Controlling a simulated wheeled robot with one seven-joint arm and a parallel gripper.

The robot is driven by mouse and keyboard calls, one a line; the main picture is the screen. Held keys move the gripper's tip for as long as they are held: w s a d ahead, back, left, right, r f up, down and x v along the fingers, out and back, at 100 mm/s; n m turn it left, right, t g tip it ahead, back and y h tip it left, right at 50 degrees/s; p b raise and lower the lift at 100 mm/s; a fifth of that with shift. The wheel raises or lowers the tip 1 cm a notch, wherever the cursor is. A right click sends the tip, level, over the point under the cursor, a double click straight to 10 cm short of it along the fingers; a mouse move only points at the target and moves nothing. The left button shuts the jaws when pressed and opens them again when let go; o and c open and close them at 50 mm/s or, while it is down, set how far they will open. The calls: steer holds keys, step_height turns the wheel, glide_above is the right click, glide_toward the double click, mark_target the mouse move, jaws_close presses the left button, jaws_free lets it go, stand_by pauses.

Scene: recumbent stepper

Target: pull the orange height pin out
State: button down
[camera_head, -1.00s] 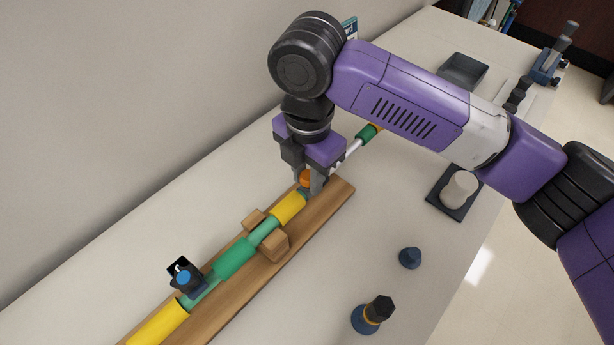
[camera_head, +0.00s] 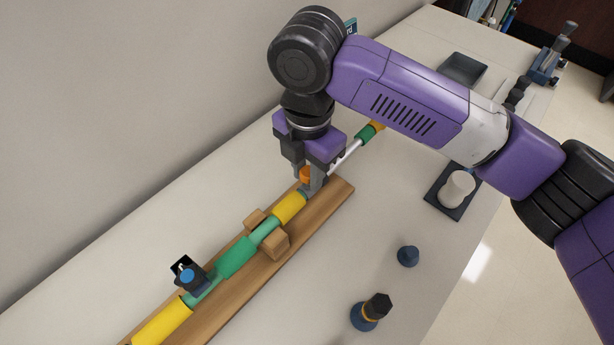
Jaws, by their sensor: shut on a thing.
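The orange height pin (camera_head: 305,174) shows as a small orange knob between the fingers of my gripper (camera_head: 309,188). My gripper points down and is shut on the knob. The knob sits just above the far end of a yellow and green tube (camera_head: 238,257). The tube lies along a wooden board (camera_head: 262,275) between wooden blocks. The shank of the pin and its hole are hidden by the fingers, so I cannot tell how deep the pin sits.
A blue knob clamp (camera_head: 188,277) stands at the tube's near part. Right of the board are a small blue cone (camera_head: 408,256), a black-topped blue piece (camera_head: 371,311) and a white cylinder on a dark tray (camera_head: 457,189). A wall runs along the left. Bare table lies between.

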steer(key=shift+r, duration=0.2)
stand_by(0.4)
steer(key=shift+r+p, duration=1.35)
steer(key=shift+r, duration=0.1)
steer(key=shift+r+p, duration=1.25)
steer(key=shift+r, duration=0.25)
